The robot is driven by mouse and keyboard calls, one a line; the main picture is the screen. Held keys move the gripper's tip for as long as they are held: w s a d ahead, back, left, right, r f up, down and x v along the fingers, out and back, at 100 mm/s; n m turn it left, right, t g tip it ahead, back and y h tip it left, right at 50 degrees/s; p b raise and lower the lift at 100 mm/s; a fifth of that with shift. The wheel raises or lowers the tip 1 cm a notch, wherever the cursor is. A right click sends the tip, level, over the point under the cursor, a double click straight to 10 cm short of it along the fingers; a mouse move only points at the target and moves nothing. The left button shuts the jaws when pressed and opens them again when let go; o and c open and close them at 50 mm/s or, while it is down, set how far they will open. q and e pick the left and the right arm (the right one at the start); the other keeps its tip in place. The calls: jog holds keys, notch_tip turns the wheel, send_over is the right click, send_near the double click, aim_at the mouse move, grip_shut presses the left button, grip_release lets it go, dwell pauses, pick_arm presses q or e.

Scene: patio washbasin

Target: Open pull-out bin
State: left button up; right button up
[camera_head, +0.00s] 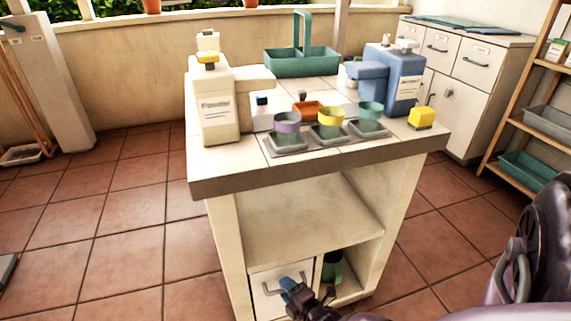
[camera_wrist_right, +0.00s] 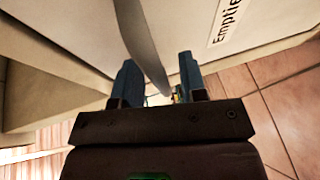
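The pull-out bin (camera_head: 294,268) has a pale front panel low in the left part of the washbasin cabinet. Its front looks flush with the cabinet, so it appears shut. A grey bar handle (camera_head: 267,291) is on this front. My right gripper (camera_head: 289,285) is at the panel, by the handle. In the right wrist view, the two blue fingers of my right gripper (camera_wrist_right: 159,75) are apart, with the curved handle (camera_wrist_right: 146,45) running between them. A gap shows beside the handle, and a label starting "Emptie" (camera_wrist_right: 228,20) is on the panel. My left gripper is not seen.
The tiled worktop (camera_head: 225,165) above carries a beige dispenser (camera_head: 218,105), a blue dispenser (camera_head: 405,80), several small cups and a green caddy (camera_head: 300,64). An open shelf (camera_head: 300,225) is above the bin. A dark green bottle (camera_head: 332,270) stands right of it.

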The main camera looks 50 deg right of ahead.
jog(key=shift+w, duration=0.1)
grip_shut()
dwell(0.4)
